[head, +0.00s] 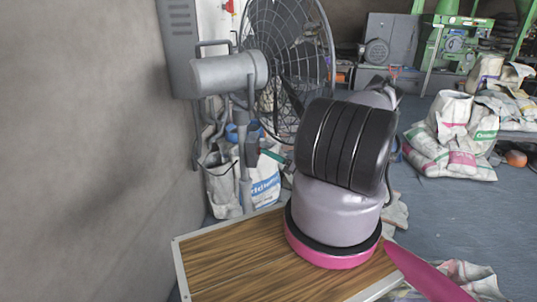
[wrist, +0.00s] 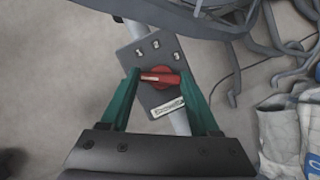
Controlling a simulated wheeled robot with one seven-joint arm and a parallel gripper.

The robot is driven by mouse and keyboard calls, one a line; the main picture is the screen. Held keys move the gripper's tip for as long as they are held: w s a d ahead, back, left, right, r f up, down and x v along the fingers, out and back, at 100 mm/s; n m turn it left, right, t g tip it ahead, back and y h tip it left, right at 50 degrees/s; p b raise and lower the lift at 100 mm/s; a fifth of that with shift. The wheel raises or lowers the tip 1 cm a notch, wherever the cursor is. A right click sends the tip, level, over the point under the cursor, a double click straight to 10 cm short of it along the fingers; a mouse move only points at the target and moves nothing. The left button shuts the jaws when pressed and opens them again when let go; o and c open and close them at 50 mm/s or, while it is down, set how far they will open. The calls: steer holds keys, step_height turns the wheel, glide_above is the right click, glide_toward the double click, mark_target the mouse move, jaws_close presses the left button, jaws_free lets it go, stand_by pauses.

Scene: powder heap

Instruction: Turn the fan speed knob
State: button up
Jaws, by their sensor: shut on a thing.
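The fan (head: 285,65) stands at the back, with a wire cage, a grey motor housing and a pole. In the wrist view its grey control plate (wrist: 150,50) is fixed to the pole and carries a red knob (wrist: 160,77) with a pale bar across it. Small marks sit above the knob and a white label below it. My gripper (wrist: 158,78) has two green fingers, one on each side of the knob, shut on it. In the head view my arm hides most of the gripper; a green finger shows beside the pole.
A wood-topped table (head: 215,262) with a pale edge is in front. A grey wall (head: 90,140) and a grey cabinet (head: 180,45) are at left. White sacks (head: 455,140) lie at right, and more sacks stand behind the fan pole. Open floor (head: 435,215) lies to the right.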

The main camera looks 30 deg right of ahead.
steer(key=shift+f, duration=0.1)
stand_by(0.3)
steer(key=o, duration=1.4)
steer(key=shift+c, duration=0.2)
steer(key=v, duration=1.1)
steer(key=shift+w, duration=0.1)
